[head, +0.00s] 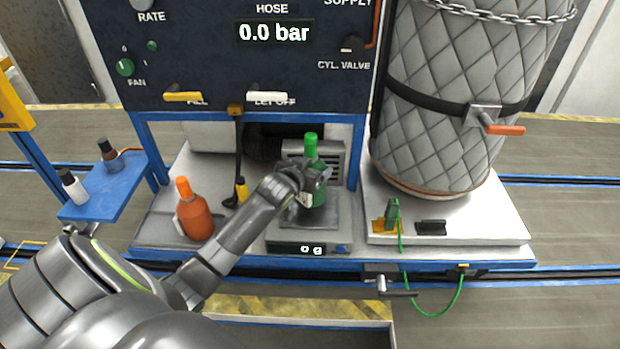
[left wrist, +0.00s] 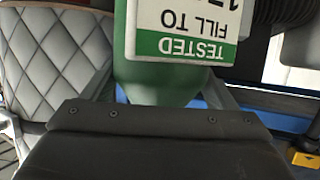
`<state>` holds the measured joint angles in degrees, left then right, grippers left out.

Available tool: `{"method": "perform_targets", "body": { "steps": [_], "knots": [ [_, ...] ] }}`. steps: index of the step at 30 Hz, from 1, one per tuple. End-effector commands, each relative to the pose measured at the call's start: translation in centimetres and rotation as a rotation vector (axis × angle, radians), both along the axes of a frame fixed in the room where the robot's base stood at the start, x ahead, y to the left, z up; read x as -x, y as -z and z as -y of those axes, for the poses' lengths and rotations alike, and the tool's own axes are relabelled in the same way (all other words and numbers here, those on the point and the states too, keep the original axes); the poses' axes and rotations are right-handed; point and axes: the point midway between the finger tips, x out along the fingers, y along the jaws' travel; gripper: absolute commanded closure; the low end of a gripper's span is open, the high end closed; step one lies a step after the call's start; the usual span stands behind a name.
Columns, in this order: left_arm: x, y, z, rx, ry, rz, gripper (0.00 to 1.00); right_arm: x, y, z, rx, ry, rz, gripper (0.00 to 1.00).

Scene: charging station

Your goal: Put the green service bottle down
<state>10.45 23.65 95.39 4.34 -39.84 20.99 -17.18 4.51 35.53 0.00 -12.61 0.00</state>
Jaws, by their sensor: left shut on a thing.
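The green service bottle (head: 319,194) stands upright in my left gripper (head: 311,180), over the dark plate of the scale (head: 296,212) on the bench. The scale's display reads 0 g. My left gripper is shut on the bottle, and its fingers partly hide the body. In the left wrist view the green bottle (left wrist: 160,82) fills the top middle, with a white label reading "TESTED FILL TO". Whether its base touches the plate is hard to tell. My right gripper is not in view.
An orange bottle (head: 193,213) stands left of the scale. A hose with a yellow-marked end (head: 241,190) hangs behind. A large quilted cylinder (head: 450,95) stands at the right. A green clip (head: 392,214) and a black piece (head: 431,228) lie before it. The panel (head: 240,70) overhangs the bench.

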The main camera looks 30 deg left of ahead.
Motion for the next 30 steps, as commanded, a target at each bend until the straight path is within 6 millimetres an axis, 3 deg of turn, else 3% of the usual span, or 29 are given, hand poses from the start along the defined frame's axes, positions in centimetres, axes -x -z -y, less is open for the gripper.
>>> {"method": "perform_targets", "body": {
  "steps": [9, 21, 22, 26, 30],
  "knots": [
    [0.0, 3.3, 0.1, 0.0, 0.002, 0.003, 0.79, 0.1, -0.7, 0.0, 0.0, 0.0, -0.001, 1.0],
    [-0.1, 3.9, 0.1, -0.001, 0.002, 0.004, 0.79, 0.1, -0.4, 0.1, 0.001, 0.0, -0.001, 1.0],
    [0.0, 4.0, 0.1, -0.001, 0.0, 0.0, 0.16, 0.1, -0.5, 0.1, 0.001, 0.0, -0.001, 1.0],
    [0.0, 4.0, 0.1, 0.0, 0.0, 0.0, 0.0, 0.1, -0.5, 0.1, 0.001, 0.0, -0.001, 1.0],
    [0.0, 4.0, 0.1, 0.0, 0.0, 0.0, 0.0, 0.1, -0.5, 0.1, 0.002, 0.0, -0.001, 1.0]
  ]
}}
